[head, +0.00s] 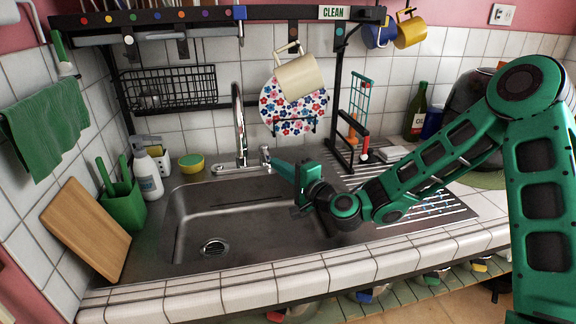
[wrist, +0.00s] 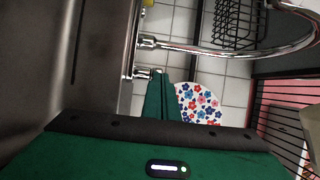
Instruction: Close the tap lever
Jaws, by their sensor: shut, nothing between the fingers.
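The chrome tap (head: 240,125) stands at the back edge of the steel sink, with its tall curved spout upright. Its tap lever (head: 265,156) is on the right side of the tap base. In the wrist view the spout (wrist: 230,50) curves across the upper right, and the lever (wrist: 146,73) lies just beyond my fingertips. My gripper (head: 275,164) is shut and empty, its green fingers pointing left at the lever. In the wrist view the closed fingertips (wrist: 160,74) are close beside the lever; I cannot tell whether they touch it.
The sink basin (head: 205,220) is empty below my gripper. A cream mug (head: 298,76) and a flowered plate (head: 268,110) are above and behind the gripper. A wire basket (head: 170,88) hangs at the back left.

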